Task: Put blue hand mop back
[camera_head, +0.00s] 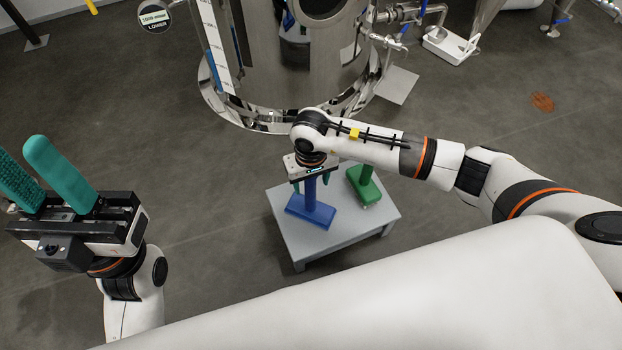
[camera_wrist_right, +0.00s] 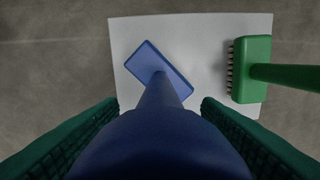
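The blue hand mop (camera_head: 311,213) stands upright at the small grey table (camera_head: 350,237), with its flat rectangular head low over the top. I cannot tell whether the head touches the table. My right gripper (camera_head: 311,182) is above it, pointing down, with its green fingers on both sides of the handle. In the right wrist view the blue handle (camera_wrist_right: 160,140) fills the space between the fingers, and the mop head (camera_wrist_right: 150,65) shows below. The fingers appear closed on the handle. My left gripper (camera_head: 20,158) is raised at the far left, its green fingers apart and empty.
A green brush (camera_head: 365,186) stands on the table right of the mop, and also shows in the wrist view (camera_wrist_right: 252,70). A shiny steel tank (camera_head: 290,60) stands behind the table. Pipes and a white tray (camera_head: 450,45) are at the back right. The floor left of the table is clear.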

